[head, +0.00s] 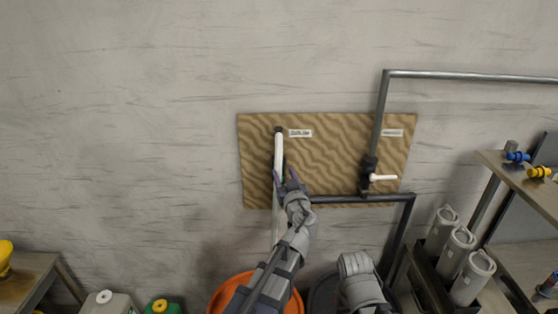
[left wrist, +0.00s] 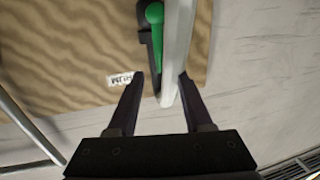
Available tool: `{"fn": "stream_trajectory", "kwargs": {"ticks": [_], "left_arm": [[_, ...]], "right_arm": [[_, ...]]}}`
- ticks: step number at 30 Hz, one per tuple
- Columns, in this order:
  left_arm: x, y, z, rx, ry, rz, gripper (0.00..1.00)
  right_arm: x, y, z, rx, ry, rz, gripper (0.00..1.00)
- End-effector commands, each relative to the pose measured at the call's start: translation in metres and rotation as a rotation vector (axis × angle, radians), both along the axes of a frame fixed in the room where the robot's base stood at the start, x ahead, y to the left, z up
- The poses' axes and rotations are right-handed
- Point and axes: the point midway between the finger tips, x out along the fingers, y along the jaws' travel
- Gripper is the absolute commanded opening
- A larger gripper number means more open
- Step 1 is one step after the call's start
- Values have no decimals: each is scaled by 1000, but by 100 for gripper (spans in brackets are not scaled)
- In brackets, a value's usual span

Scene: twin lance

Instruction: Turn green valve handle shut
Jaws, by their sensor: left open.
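The green valve handle (left wrist: 154,30) shows in the left wrist view, a rounded green lever lying alongside a pale pipe (left wrist: 176,50) on a dark valve body. In the head view my gripper and wrist mostly hide it; the pale vertical pipe (head: 279,152) shows above them. My left gripper (head: 284,178) is at this pipe, in front of the board. In the left wrist view its fingers (left wrist: 160,88) are spread, with the pipe between them in the picture; I cannot tell whether they touch it. The green handle's rounded end appears beyond the fingertips. My right gripper is not seen.
A tan wavy board (head: 330,155) is on the grey wall. A second valve with a white handle (head: 383,178) sits on the dark pipe at right. An orange bucket (head: 228,292) is below. Shelves (head: 525,185) and grey canisters (head: 460,250) stand at right.

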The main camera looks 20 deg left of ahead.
Motion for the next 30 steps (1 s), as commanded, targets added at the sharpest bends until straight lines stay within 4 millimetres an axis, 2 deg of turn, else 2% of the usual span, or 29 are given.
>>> {"fn": "stream_trajectory", "kwargs": {"ticks": [16, 26, 30], "left_arm": [[63, 32, 0, 0, 1, 3, 51], [67, 35, 0, 0, 1, 2, 51], [67, 35, 0, 0, 1, 2, 35]], "right_arm": [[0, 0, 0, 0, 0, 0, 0], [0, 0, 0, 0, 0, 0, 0], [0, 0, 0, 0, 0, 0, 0]]}}
